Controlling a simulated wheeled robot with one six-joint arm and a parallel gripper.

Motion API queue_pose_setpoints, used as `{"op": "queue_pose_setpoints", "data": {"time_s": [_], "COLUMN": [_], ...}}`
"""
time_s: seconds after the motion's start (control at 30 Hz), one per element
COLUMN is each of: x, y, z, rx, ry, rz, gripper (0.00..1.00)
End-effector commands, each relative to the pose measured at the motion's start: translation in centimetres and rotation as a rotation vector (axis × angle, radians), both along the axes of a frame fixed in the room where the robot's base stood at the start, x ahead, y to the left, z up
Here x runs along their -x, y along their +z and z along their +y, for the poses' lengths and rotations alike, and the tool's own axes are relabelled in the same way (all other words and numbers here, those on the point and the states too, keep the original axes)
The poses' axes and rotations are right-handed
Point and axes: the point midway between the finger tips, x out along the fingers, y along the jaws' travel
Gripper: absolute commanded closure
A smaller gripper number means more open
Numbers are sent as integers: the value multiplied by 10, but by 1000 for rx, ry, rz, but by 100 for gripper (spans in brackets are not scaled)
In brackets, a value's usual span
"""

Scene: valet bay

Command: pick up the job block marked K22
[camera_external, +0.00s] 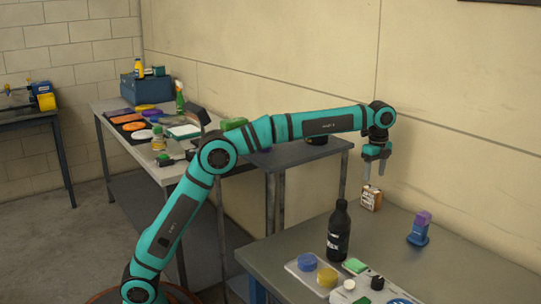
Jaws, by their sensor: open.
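My gripper (373,174) points down over the back left of the near grey table (450,262), with its fingers apart. Just below the fingertips stands a small orange-brown and white block (372,199). The gap between fingertips and block is small, and I cannot tell whether they touch. I see nothing held between the fingers. No K22 marking is readable in this view, so I cannot tell for certain which thing is the job block.
A black bottle (339,232) stands left of the block, and a blue-and-purple item (420,228) to its right. A pale tray (299,268) with round pads lies in front. Cluttered benches (104,106) stand behind my arm. The wall is close behind the gripper.

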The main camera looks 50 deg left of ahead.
Motion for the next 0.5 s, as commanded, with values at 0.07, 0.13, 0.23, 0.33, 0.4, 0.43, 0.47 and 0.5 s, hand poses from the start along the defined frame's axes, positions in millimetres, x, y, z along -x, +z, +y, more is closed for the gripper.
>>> {"op": "queue_pose_setpoints", "data": {"time_s": [0.07, 0.13, 0.23, 0.33, 0.4, 0.43, 0.47, 0.5], "x": [1, 1, 0, 0, 0, 0, 0, 0], "y": [-14, -24, -36, -42, -44, -45, -46, -48], "z": [0, 0, 0, 0, 0, 0, 0, 0], "rx": [-1, 0, 0, 0, 0, 0, 0, 0], "ry": [0, 0, 0, 0, 0, 0, 0, 0], "rz": [1, 1, 0, 0, 0, -1, -1, -1], "gripper": [38, 38, 38, 38, 38, 38, 38, 38]}}
